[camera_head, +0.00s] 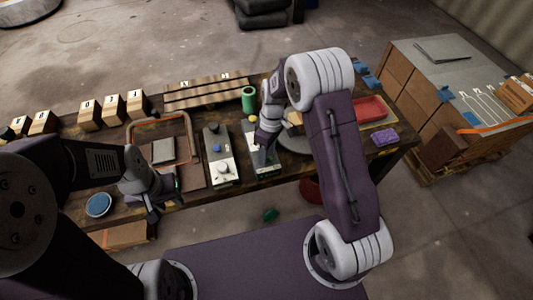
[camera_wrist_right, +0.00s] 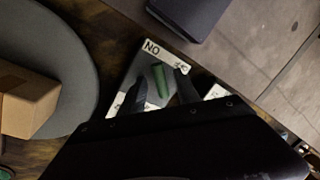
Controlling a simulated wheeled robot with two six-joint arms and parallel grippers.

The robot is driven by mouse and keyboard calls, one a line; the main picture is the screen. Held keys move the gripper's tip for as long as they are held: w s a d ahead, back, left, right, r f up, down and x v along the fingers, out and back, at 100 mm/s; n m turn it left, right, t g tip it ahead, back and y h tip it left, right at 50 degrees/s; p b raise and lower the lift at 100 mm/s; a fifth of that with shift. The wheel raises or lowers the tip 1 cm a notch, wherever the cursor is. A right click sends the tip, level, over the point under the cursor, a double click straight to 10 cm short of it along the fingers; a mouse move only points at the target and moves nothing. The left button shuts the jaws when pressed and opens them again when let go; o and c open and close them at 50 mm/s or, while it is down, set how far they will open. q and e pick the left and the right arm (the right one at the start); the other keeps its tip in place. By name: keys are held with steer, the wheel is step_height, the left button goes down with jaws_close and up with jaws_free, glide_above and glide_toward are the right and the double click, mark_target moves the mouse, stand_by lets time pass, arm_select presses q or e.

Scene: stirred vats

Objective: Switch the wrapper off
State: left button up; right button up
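A grey control box with a pale label plate (camera_head: 264,167) stands on the workbench, under my right gripper (camera_head: 262,143). In the right wrist view its plate (camera_wrist_right: 125,77) carries letters that read as ON upside down, and a green lever (camera_wrist_right: 160,80) rises from it. My right gripper (camera_wrist_right: 160,88) has one finger on each side of the lever, with small gaps visible, so it looks open around it. The frames do not show which machine the box belongs to. My left gripper (camera_head: 162,203) looks open and empty near the bench's front edge.
A round grey plate (camera_wrist_right: 80,45) holds a cardboard box (camera_wrist_right: 25,100).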

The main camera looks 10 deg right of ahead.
jaws_close()
steer(key=shift+r+m, duration=0.1)
steer(key=shift+m, duration=0.2)
steer(key=m+p, duration=0.1)
steer(key=m, duration=0.2)
steer(key=shift+d+t, duration=0.1)
steer(key=shift+t, duration=0.2)
steer(key=m+p, duration=0.1)
steer(key=m, duration=0.3)
steer(key=shift+s+m+t+y, duration=0.1)
steer(key=shift+m+t+y, duration=0.2)
steer(key=shift+t, duration=0.1)
steer(key=m+t+p, duration=0.1)
steer(key=m, duration=0.4)
steer(key=shift+s+m+t+p, duration=0.15)
steer(key=shift+m+t+p, duration=0.35)
steer(key=shift+m, duration=1.8)
